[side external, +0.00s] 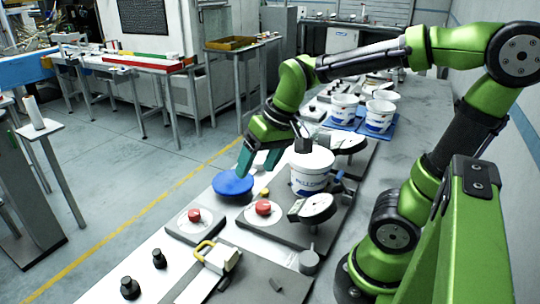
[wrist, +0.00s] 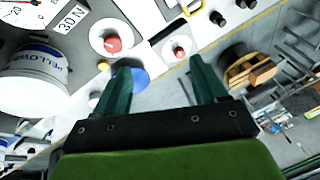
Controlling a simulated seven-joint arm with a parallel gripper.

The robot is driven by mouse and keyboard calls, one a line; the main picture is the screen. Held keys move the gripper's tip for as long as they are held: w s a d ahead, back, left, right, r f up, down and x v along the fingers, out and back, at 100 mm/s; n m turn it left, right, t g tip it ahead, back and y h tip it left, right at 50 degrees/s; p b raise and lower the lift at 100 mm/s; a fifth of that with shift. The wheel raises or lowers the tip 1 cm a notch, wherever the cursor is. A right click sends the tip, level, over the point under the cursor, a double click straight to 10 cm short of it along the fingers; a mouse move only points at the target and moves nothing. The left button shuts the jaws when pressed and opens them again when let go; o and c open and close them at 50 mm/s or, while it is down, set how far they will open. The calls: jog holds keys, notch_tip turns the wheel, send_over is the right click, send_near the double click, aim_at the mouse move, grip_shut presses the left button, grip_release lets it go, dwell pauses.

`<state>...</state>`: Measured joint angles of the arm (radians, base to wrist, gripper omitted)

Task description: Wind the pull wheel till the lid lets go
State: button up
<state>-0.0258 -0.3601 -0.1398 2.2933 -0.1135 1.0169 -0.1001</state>
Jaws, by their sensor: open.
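A blue disc, which looks like the pull wheel (side external: 231,182), sits low at the left edge of the bench. It also shows in the wrist view (wrist: 139,78), partly hidden behind the left finger. A white tub with a white lid (side external: 312,158) stands upright to its right; its printed side shows at the left of the wrist view (wrist: 35,68). The lid looks seated on the tub. My gripper (side external: 259,163) is open and empty, just above the blue disc and left of the tub. In the wrist view its teal fingers (wrist: 160,72) are spread wide. I cannot tell whether a finger touches the disc.
Two red buttons (side external: 194,215) (side external: 263,208) sit on plates in front. A round dial gauge (side external: 318,207) stands close before the tub, and another dial (side external: 348,142) lies behind it. More white tubs (side external: 379,116) stand on a blue tray. Floor lies beyond the bench's left edge.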

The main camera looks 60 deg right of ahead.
aim_at(263, 204)
jog(key=w+d+f+n+g+h, duration=0.2)
jog(key=w+d+g, duration=0.2)
jog(key=d, duration=0.4)
notch_tip(263, 204, down, 17)
jog(key=shift+d+r, duration=0.15)
jog(key=shift+c, duration=0.4)
